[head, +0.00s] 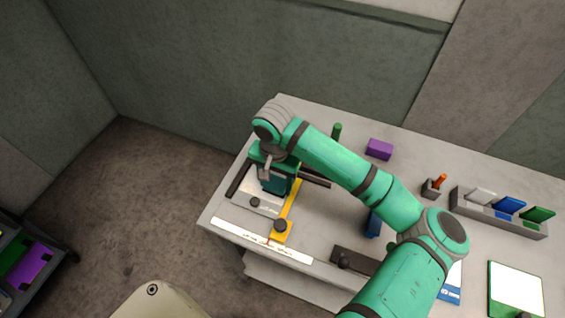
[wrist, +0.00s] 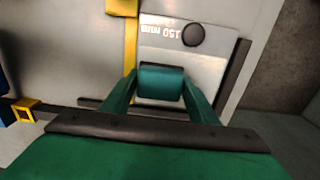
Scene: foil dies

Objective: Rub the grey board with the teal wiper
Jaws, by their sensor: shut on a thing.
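The teal wiper (wrist: 161,84) is a rounded block held between the two green fingers of my gripper (wrist: 160,78). In the head view, my gripper (head: 274,178) is over the left part of the table, pointing down, with the wiper partly hidden by it. The grey board (wrist: 207,68) is a pale plate marked "150 mm", with a dark round knob on it. It also shows in the head view (head: 243,191), partly covered by my gripper. The wiper is over the board's near part in the wrist view; I cannot tell whether they touch.
Dark strips edge the board, and a yellow bar (head: 291,200) runs beside it. A white ruler (head: 262,241) lies along the table's front edge. A purple block (head: 379,149), a green cylinder (head: 337,132) and a grey rack (head: 499,213) stand farther back or right.

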